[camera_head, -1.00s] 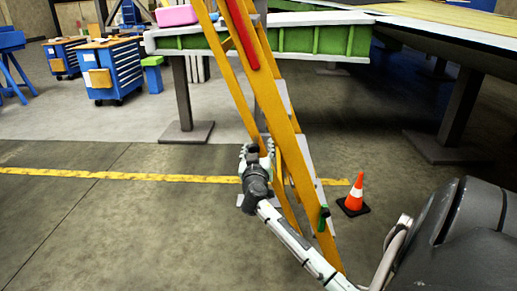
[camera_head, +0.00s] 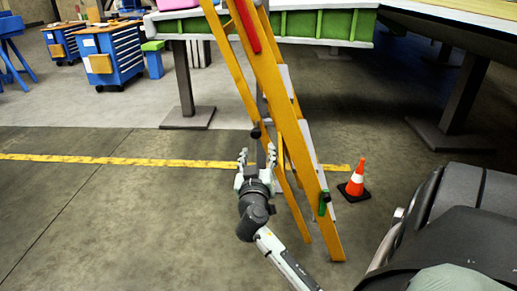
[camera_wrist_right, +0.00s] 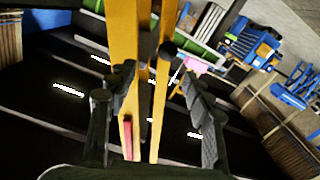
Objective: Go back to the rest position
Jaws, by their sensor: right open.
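My right gripper (camera_head: 256,160) is open, its fingers spread and pointing away from me, in front of the yellow ladder in the head view. In the right wrist view its two fingers (camera_wrist_right: 155,105) stand apart, with the ladder's rails seen between them. Nothing is seen held in it. The yellow stepladder (camera_head: 285,120) stands upright just beyond and to the right of the gripper; I cannot tell whether they touch. My left gripper is not in view.
An orange cone (camera_head: 356,178) stands on the floor right of the ladder. The green and white wing jig (camera_head: 325,25) spans the back on dark posts. Blue tool carts (camera_head: 110,55) stand at the back left. The floor at left is clear.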

